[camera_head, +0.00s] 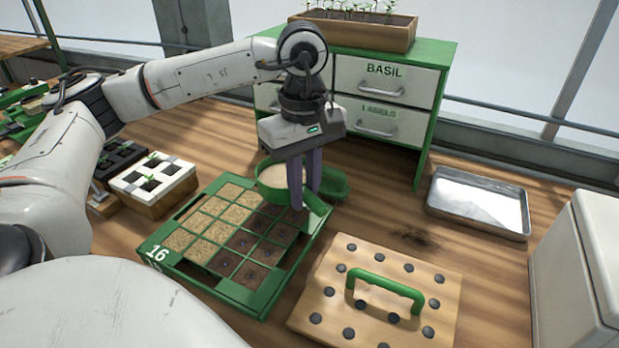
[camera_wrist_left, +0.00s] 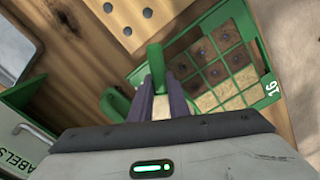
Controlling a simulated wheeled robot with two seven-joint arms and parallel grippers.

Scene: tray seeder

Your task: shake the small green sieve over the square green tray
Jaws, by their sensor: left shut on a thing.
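The square green tray (camera_head: 263,303), marked 16, lies on the wooden bench; some cells are topped with pale grains and others show dark soil with small dimples. It also shows in the left wrist view (camera_wrist_left: 262,62). The small green sieve (camera_head: 268,187) holds pale material and sits above the tray's far right part. My left gripper (camera_head: 303,205) points down and is shut on the sieve at its right side. In the left wrist view a green part of the sieve (camera_wrist_left: 155,62) shows between the fingers (camera_wrist_left: 160,100). My right gripper is not in view.
A wooden dibber board (camera_head: 400,285) with a green handle lies right of the tray. A metal pan (camera_head: 480,203) is farther right. A green cabinet (camera_head: 385,78) with labelled drawers stands behind, and a white seedling block (camera_head: 152,185) is at left.

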